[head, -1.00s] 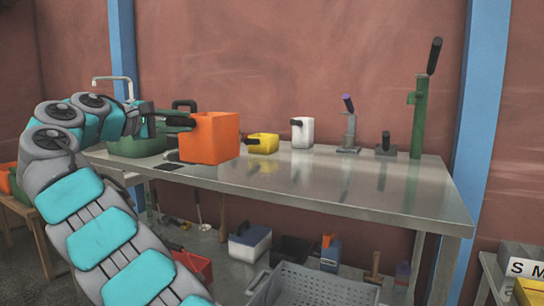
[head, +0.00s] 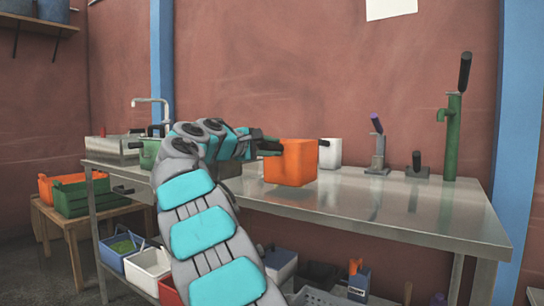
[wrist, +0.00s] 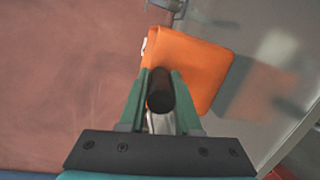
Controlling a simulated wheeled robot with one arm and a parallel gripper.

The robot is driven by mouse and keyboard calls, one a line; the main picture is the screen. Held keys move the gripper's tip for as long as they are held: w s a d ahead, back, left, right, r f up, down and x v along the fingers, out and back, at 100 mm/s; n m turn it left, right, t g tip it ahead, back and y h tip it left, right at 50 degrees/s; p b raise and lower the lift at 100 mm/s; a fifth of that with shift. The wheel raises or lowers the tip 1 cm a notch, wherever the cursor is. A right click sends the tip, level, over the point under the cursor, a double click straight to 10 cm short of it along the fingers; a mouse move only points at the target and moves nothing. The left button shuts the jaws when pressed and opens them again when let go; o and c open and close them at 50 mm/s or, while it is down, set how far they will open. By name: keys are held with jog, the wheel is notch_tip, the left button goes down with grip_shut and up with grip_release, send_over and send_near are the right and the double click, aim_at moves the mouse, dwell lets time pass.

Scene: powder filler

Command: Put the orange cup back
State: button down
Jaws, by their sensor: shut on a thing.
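The orange cup (head: 297,163) is a square, boxy cup, upright over the left-middle part of the metal table (head: 400,203). My gripper (head: 268,147) is to its left, shut on its dark handle. In the wrist view my gripper (wrist: 160,88) has its green fingers on both sides of the black handle (wrist: 159,97), and the orange cup (wrist: 187,65) extends beyond them. The cup seems to be held a little above the tabletop, but the gap is hard to judge. Its inside is hidden.
A white cup (head: 331,153) stands just behind the orange cup. A grey lever stand (head: 377,152), a small dark-handled device (head: 417,168) and a tall green press (head: 452,137) stand farther right. The table's front right is clear. Bins fill the shelf below.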

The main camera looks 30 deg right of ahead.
jog(key=shift+f, duration=0.7)
jog(key=c, duration=0.6)
grip_release()
jog(key=shift+f, duration=0.15)
jog(key=shift+a, duration=0.15)
jog(key=v, duration=1.1)
jog(key=shift+a+r, duration=0.25)
jog(key=shift+a, duration=0.1)
jog(key=shift+s, duration=0.15)
